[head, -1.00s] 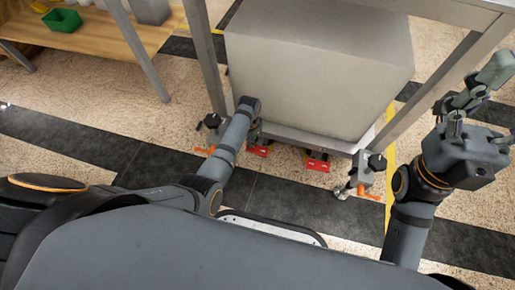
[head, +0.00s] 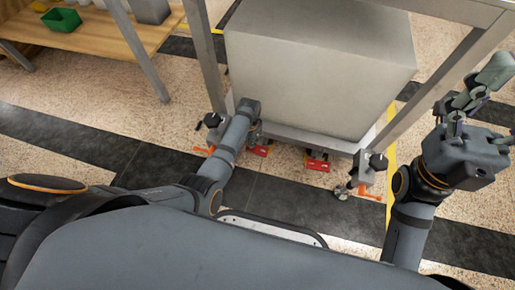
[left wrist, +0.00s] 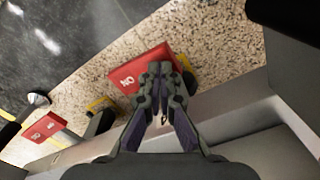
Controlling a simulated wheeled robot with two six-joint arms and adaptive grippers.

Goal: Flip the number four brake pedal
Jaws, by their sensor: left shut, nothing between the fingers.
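My left gripper (head: 256,132) reaches down by the lower front edge of the big grey box, its fingers partly hidden behind the wrist. In the left wrist view the fingertips (left wrist: 160,72) are together and empty, in front of a red pedal (left wrist: 135,69) with white lettering. I cannot tell whether they touch it. That near pedal (head: 259,150) also shows beside the gripper in the head view. A second red pedal (head: 318,164) sits further right, and shows in the left wrist view (left wrist: 46,127). No pedal number is readable. My right gripper (head: 475,98) is raised at the right, away from the pedals.
The big grey box (head: 318,85) overhangs the pedals inside a metal frame (head: 203,60). Casters with orange levers stand at the left (head: 203,151) and right (head: 369,196). A wooden bench (head: 95,40) with a green bin (head: 61,20) is at upper left.

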